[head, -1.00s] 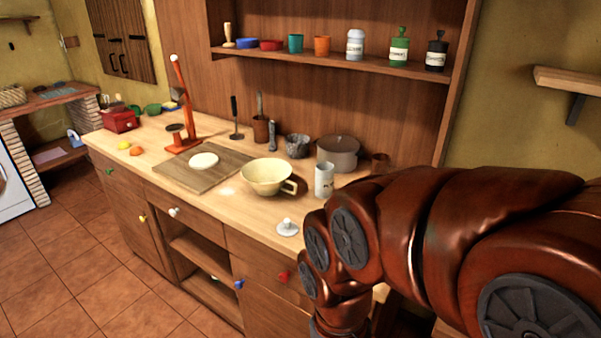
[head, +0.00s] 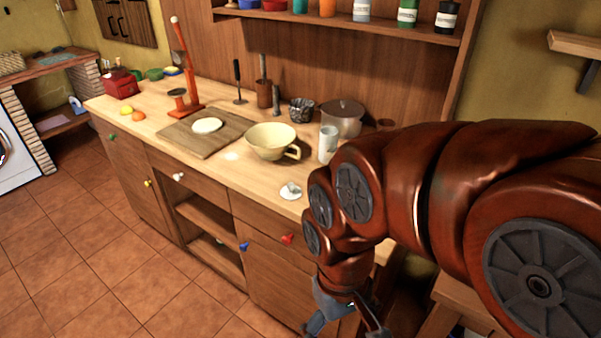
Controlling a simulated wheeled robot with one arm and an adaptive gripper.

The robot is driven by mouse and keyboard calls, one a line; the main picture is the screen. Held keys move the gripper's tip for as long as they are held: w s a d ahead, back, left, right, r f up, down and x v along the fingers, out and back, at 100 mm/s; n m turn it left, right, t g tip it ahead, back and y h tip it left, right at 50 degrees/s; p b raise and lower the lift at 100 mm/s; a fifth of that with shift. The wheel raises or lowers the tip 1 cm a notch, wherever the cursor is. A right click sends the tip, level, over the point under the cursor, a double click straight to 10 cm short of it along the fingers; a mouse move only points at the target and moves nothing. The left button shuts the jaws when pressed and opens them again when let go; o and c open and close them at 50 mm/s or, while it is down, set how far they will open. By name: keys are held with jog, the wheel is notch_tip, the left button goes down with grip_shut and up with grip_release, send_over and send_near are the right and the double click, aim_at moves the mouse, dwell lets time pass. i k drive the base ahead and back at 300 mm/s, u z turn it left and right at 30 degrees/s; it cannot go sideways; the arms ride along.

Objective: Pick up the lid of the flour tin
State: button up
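The lid (head: 290,191), a small pale disc with a knob on top, lies on the wooden counter near its front edge. A white tin (head: 328,145) with dark marking, apparently the flour tin, stands upright behind it, close to my arm. Whether its top is open is too small to tell. My gripper (head: 345,330) hangs below counter height, in front of the cabinet, lower right of the lid and apart from it. Its fingers look spread with nothing between them; the tips are partly cut off by the lower picture edge.
A cream bowl (head: 272,142) with a handle stands left of the tin. A cutting board (head: 180,134) with dough (head: 207,125) is further left. A grey pot (head: 343,118) stands behind the tin. Drawer knobs, one red (head: 287,239), stick out of the front.

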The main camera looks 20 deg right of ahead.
aim_at(291, 193)
jog(key=u, duration=0.1)
jog(key=k, duration=0.35)
jog(key=u, duration=0.05)
jog(key=i, duration=0.9)
jog(key=u, duration=0.7)
